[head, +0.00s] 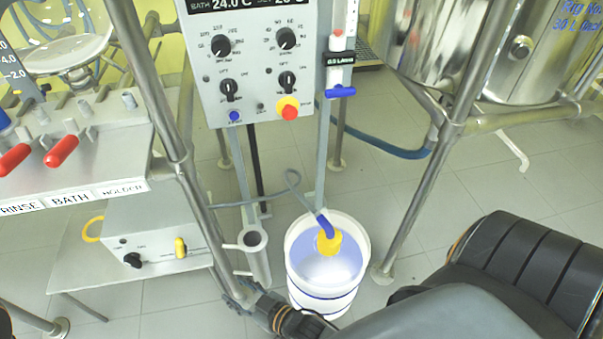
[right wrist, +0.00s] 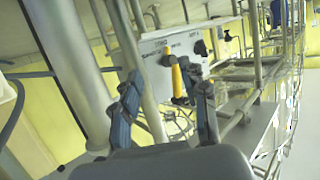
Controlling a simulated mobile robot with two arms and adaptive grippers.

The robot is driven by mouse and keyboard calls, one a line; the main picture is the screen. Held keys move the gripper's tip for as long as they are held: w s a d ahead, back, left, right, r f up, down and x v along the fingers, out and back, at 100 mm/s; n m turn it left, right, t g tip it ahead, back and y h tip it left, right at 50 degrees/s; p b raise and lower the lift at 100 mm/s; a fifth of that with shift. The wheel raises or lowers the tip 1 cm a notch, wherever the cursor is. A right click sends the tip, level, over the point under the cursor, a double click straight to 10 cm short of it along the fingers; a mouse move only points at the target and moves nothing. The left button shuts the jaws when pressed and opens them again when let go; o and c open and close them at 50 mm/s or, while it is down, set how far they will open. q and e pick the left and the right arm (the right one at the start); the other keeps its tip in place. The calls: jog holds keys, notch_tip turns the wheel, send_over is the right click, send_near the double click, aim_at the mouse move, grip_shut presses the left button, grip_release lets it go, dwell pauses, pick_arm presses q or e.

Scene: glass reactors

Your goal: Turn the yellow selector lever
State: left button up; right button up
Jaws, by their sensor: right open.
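The yellow selector lever (head: 181,247) sticks up on the front of a pale box (head: 150,228) at the lower left in the head view. A black knob (head: 132,260) is beside it on the same face. In the right wrist view the lever (right wrist: 177,82) stands ahead, seen between the two fingers. My right gripper (head: 236,292) is open and empty, right of and below the lever in the head view; it also shows in the right wrist view (right wrist: 167,92). I see no contact with the lever. I cannot make out my left gripper.
A white bucket (head: 323,294) stands close right of my right gripper. A steel post (head: 190,190) and a small tube holder (head: 254,242) are near it. A shelf with red handles (head: 62,150) overhangs the box. A control panel (head: 255,60) hangs behind.

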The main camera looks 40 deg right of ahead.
jog(key=s+d+f+g+h+p, duration=0.1)
jog(key=s+d+f+g+p, duration=0.2)
jog(key=s+p, duration=0.4)
jog(key=s+d+f+g+h+p, duration=0.2)
jog(key=s+d+f+g+p, duration=0.2)
jog(key=s+p, duration=0.3)
jog(key=shift+s+d+f+m, duration=0.2)
jog(key=shift+s+d+m, duration=0.2)
jog(key=shift+d, duration=0.2)
